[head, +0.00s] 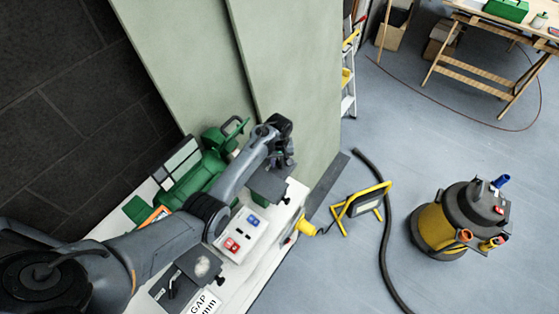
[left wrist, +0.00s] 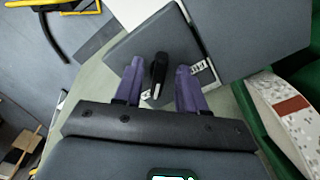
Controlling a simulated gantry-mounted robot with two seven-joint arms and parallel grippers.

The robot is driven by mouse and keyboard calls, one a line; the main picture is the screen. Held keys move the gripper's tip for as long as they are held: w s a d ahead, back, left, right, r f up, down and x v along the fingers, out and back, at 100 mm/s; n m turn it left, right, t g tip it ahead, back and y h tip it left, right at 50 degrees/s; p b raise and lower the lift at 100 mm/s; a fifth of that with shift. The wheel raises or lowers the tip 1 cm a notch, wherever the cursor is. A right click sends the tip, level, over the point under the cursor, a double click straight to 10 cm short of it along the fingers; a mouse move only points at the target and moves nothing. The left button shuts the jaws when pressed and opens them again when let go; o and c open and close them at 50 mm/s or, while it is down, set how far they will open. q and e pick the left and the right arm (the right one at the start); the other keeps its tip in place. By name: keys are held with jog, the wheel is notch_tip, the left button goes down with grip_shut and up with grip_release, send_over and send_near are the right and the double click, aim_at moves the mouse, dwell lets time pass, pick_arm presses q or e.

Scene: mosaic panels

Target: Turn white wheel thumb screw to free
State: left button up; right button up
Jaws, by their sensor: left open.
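A pale, whitish round knob (head: 202,267), probably the white wheel thumb screw, sits on a dark plate (head: 187,262) on the near part of the white bench. A black lever (head: 172,284) is beside it. My left gripper (head: 286,163) is away from that knob, over another grey plate (head: 270,186) at the bench's far end. In the left wrist view, the open purple fingers (left wrist: 158,88) stand either side of a black handle (left wrist: 159,70), with gaps visible. A small printed label (left wrist: 198,68) there is partly covered and unreadable. My right gripper is out of view.
A white panel (head: 240,233) with red and blue switches lies between the plates. A green machine (head: 185,172) stands behind my left arm. A yellow work lamp (head: 362,207), black hose (head: 386,230) and yellow-black vacuum (head: 455,222) are on the floor at right.

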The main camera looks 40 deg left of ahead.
pick_arm(q)
grip_shut()
